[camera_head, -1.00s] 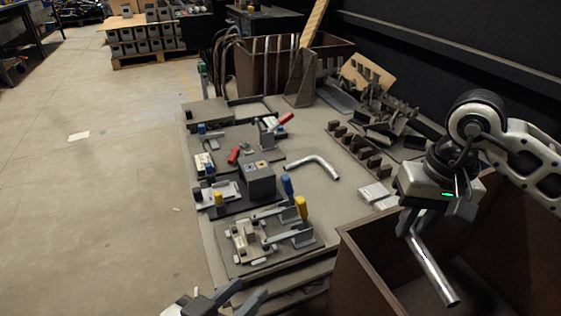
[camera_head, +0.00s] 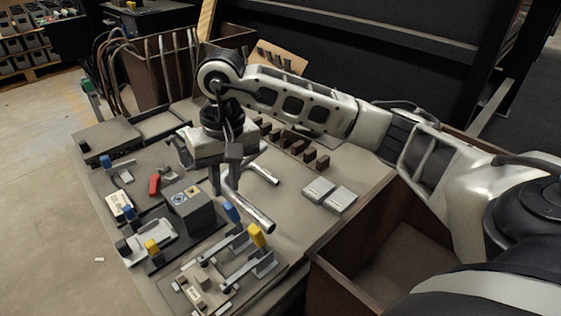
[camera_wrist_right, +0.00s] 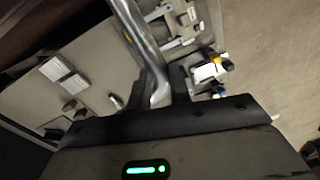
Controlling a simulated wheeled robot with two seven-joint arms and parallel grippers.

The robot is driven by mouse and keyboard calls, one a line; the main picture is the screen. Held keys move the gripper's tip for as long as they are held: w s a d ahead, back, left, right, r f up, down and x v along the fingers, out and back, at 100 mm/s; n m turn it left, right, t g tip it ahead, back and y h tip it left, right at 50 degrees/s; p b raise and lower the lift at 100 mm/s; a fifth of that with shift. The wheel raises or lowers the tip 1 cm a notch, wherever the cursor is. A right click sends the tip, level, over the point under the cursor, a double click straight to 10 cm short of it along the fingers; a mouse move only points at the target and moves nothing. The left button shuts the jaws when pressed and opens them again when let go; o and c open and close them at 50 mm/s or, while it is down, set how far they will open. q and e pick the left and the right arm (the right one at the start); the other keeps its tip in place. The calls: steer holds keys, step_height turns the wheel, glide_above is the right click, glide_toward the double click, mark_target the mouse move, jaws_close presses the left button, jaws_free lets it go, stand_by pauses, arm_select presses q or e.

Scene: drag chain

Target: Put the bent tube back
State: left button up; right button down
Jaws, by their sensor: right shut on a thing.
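My right gripper (camera_head: 222,180) is over the middle of the work table and shut on a shiny metal tube (camera_head: 250,208). The held tube slants down to the lower right, its free end near the blue and yellow clamp handles; I cannot tell if it touches anything. In the right wrist view the held tube (camera_wrist_right: 138,35) runs up from between the fingers (camera_wrist_right: 164,85). A second tube, bent, lies on the table (camera_head: 262,174) just behind, partly hidden by the gripper; its end (camera_wrist_right: 116,100) seems to show in the wrist view. My left gripper is out of view.
A clamp fixture with a yellow handle (camera_head: 256,235) stands in front of the tube, and a dark grey block (camera_head: 188,212) to its left. Two pale blocks (camera_head: 329,195) lie to the right. A brown open box (camera_head: 335,285) stands at the front right.

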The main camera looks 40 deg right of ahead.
steer(key=w+d+f+m+b, duration=0.2)
steer(key=w+d+f+m, duration=0.55)
steer(key=d, duration=0.35)
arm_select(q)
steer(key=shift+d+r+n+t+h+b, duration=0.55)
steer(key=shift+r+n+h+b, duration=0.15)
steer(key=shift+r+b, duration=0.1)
arm_select(e)
steer(key=d+f+m+t, duration=0.1)
steer(key=d+f+m, duration=0.4)
steer(key=d+f, duration=0.4)
steer(key=d, duration=0.4)
steer(key=shift+w+f+h, duration=0.2)
steer(key=shift+h, duration=0.2)
